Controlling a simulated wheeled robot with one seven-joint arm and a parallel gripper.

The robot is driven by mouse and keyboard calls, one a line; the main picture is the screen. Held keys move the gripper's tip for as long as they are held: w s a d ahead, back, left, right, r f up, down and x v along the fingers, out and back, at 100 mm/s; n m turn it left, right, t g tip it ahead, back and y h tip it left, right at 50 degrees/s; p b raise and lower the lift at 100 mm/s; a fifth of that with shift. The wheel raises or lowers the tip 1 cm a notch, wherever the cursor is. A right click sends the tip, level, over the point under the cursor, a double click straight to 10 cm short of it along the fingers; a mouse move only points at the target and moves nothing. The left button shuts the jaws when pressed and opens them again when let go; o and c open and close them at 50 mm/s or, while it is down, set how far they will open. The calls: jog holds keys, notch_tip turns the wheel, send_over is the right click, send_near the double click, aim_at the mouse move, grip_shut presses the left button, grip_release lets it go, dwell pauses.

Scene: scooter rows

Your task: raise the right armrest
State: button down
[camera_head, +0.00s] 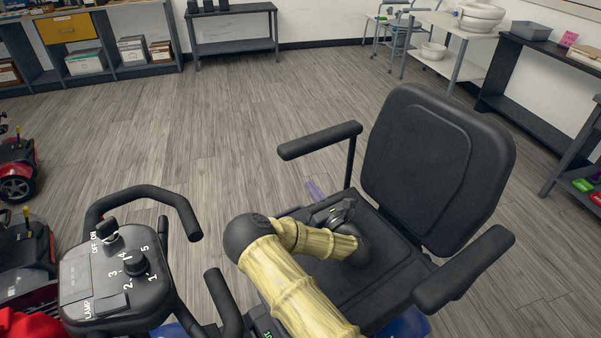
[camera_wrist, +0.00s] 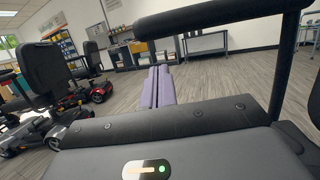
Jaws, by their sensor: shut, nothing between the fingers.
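The scooter's black seat (camera_head: 340,265) has its backrest (camera_head: 425,155) on the right and faces the tiller at left. The right armrest (camera_head: 320,140), on the far side, is a black padded bar lying level on a thin post. In the wrist view the armrest (camera_wrist: 215,18) crosses the top, its post (camera_wrist: 288,65) at right. My gripper (camera_head: 313,188) reaches low over the seat, its purple fingers pointing to the far side, below the armrest pad. In the wrist view my gripper (camera_wrist: 157,85) is shut and empty, with no visible contact with the armrest.
The left armrest (camera_head: 465,268) is level on the near side. The tiller (camera_head: 115,270) with its handlebars stands at left. Other scooters (camera_head: 18,165) are at far left. Shelves (camera_head: 90,50) and tables (camera_head: 235,30) line the walls. The floor (camera_head: 215,130) beyond the seat is clear.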

jog(key=b+x, duration=0.1)
jog(key=x, duration=0.8)
jog(key=shift+w+a, duration=0.2)
jog(key=shift+w, duration=0.15)
jog(key=shift+r, duration=0.1)
jog(key=shift+a, duration=0.1)
